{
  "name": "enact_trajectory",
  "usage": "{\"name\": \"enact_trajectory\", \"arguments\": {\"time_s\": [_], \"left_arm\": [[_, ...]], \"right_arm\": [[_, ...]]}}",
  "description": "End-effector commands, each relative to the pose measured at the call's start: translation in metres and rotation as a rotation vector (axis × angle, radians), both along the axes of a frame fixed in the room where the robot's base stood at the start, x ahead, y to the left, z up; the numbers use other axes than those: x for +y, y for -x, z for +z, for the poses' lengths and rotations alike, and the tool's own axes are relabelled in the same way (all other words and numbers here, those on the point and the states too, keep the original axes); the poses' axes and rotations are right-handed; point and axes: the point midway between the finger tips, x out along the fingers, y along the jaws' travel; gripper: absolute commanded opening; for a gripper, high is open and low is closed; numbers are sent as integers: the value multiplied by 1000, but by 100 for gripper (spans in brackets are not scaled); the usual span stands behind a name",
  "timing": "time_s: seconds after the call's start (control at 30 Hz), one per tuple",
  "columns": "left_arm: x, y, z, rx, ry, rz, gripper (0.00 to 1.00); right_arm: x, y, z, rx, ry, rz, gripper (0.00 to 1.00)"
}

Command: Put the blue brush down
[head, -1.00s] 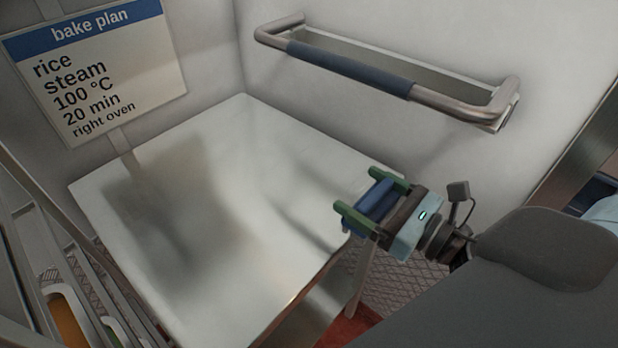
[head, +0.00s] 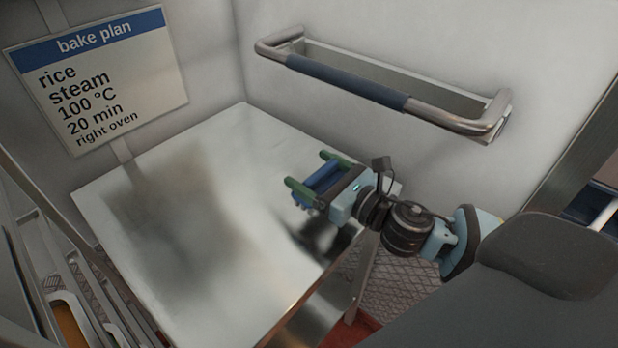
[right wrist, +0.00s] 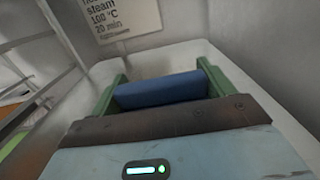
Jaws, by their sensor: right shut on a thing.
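My right gripper (head: 311,179) is shut on the blue brush (head: 322,181), with its green fingers on either side of it. It holds the brush above the right part of a shiny steel table (head: 190,220). The brush also shows in the right wrist view (right wrist: 162,90) as a blue block between the green fingers (right wrist: 164,84). My left gripper is not in view.
The table top is bare. A steel rail with a blue grip (head: 345,82) is on the wall behind. A bake plan sign (head: 100,80) hangs at the back left. A metal rack (head: 50,270) stands along the left edge.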

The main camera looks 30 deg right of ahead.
Motion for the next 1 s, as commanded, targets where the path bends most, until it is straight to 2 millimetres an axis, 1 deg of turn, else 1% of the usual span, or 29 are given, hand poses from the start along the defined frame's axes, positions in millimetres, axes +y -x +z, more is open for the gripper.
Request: {"name": "enact_trajectory", "arguments": {"time_s": [0.03, 0.1, 0.37, 0.47, 0.6, 0.7, 1.0], "left_arm": [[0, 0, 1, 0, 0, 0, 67], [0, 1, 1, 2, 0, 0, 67], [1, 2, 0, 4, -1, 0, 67], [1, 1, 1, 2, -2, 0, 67], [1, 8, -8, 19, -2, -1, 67], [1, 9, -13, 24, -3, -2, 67], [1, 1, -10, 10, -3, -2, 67]], "right_arm": [[1, -6, 1, -2, -2, -1, 20], [2, -10, 0, -1, -3, -1, 20], [3, -14, -2, 1, -2, 0, 20], [5, -20, -1, -2, -2, 0, 20], [5, -20, -27, 8, -4, -1, 20], [5, -20, -39, 7, -4, -1, 20], [5, -20, -38, -1, -1, 0, 20]]}}
